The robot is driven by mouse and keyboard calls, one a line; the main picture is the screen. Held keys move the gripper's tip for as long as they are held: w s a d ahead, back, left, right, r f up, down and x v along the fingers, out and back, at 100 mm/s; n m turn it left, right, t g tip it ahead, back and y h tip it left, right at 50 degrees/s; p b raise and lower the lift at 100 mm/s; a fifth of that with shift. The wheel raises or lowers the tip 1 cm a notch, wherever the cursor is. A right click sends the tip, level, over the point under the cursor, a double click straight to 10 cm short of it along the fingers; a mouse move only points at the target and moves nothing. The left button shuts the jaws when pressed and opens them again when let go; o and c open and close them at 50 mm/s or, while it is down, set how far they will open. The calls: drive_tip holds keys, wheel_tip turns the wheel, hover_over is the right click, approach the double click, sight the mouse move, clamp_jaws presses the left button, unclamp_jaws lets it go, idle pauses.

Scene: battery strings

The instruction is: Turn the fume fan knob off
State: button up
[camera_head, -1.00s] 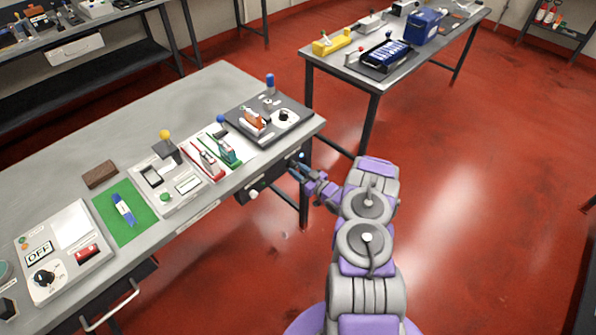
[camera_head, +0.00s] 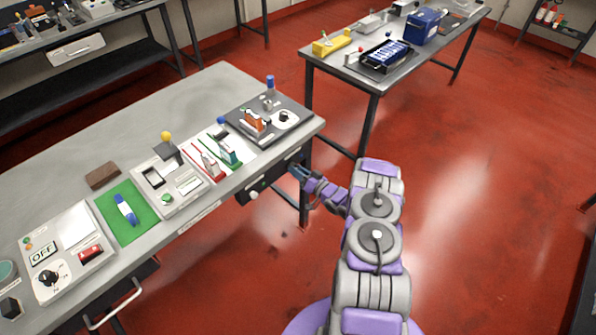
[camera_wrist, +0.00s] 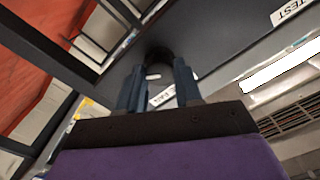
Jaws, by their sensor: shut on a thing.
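The fume fan knob (camera_wrist: 159,54) is a dark round knob at the top middle of the wrist view. A small white label (camera_wrist: 162,97), which seems to read FAN, shows just below it between the fingers. My gripper (camera_wrist: 158,72) has a blue-grey finger on each side of the knob and is shut on it. In the head view my gripper (camera_head: 296,171) is at the dark panel (camera_head: 279,178) under the bench's front edge. The knob is hidden there by the fingers, and its pointer direction cannot be told.
The grey bench (camera_head: 88,200) carries a control box with an OFF sign (camera_head: 43,253), a green mat (camera_head: 140,222) and several devices. A white knob (camera_head: 253,195) sits left of my gripper under the edge. A second table (camera_head: 345,78) stands behind. Red floor on the right is clear.

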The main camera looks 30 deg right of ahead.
drive_tip(key=m, duration=0.5)
drive_tip(key=m+b, duration=0.1)
drive_tip(key=m, duration=0.5)
drive_tip(key=shift+d+r, duration=0.15)
drive_tip(key=shift+d, duration=0.05)
drive_tip(key=shift+m, duration=0.3)
drive_tip(key=o, duration=1)
drive_tip(key=shift+d, duration=0.1)
drive_tip(key=shift+o, duration=0.2)
